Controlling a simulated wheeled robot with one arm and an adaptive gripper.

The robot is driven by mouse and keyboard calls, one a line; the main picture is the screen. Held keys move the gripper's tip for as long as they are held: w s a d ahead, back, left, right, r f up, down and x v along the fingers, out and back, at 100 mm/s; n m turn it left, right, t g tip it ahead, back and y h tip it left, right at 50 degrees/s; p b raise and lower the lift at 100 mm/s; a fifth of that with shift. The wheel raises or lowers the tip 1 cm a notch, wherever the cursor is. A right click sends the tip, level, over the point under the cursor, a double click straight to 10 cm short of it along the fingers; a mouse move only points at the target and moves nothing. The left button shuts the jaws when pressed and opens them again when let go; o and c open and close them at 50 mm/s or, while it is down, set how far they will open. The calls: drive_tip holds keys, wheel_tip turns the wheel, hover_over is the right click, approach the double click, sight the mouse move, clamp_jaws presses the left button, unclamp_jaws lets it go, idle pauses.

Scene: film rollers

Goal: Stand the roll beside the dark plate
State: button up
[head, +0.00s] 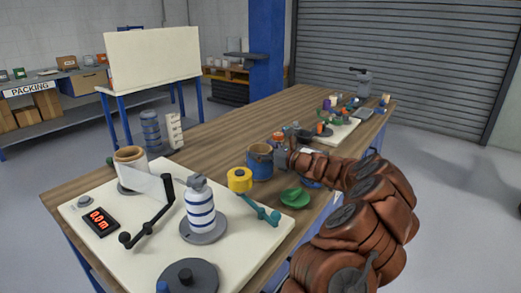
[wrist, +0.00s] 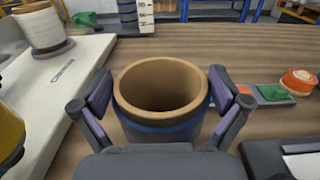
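A blue roll (head: 259,163) with a wide tan core stands upright on the wooden table, just right of the white board's edge. In the wrist view the same roll (wrist: 160,124) fills the space between my fingers. My gripper (wrist: 160,90) is open, one finger on each side of the roll; I cannot tell whether the pads touch it. A round dark plate (head: 187,278) lies at the front of the white board, apart from the roll.
The white board (head: 150,258) holds a striped roll (head: 201,212), a white roll (head: 130,158), a black crank (head: 150,218), a yellow-topped crank (head: 240,180) and a red display (head: 100,220). A green disc (head: 295,197) lies right of the board. Bare wood shows behind the board.

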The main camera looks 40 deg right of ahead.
drive_tip(key=shift+r, duration=0.15)
drive_tip(key=shift+s+d, duration=0.2)
drive_tip(key=shift+s, duration=0.2)
drive_tip(key=v, duration=1.1)
drive_tip(key=shift+s, duration=0.1)
